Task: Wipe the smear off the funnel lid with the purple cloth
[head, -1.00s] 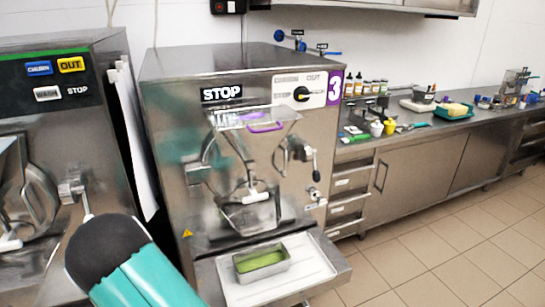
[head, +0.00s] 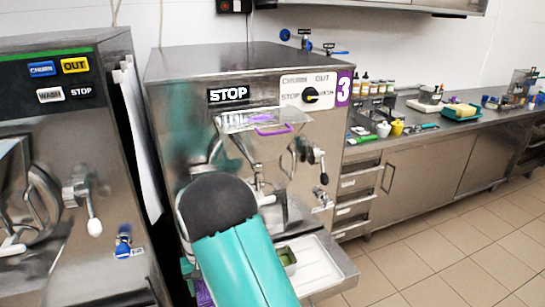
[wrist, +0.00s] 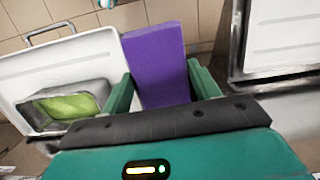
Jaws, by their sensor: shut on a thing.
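The funnel lid (head: 238,122) is a clear, pale panel with a purple handle (head: 272,131), on the front of machine 3 below the STOP label. A faint purplish patch shows on it, too small to tell if it is the smear. In the wrist view my gripper (wrist: 162,82) is shut on the purple cloth (wrist: 155,55), a flat purple piece standing out between the green fingers.
The white drip tray (head: 318,262) holds a metal pan of green stuff (head: 288,257), which shows beside the cloth in the wrist view (wrist: 72,105). Levers (head: 310,152) stick out of the machine's front. Another machine (head: 60,150) stands at left. The tiled floor at right is clear.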

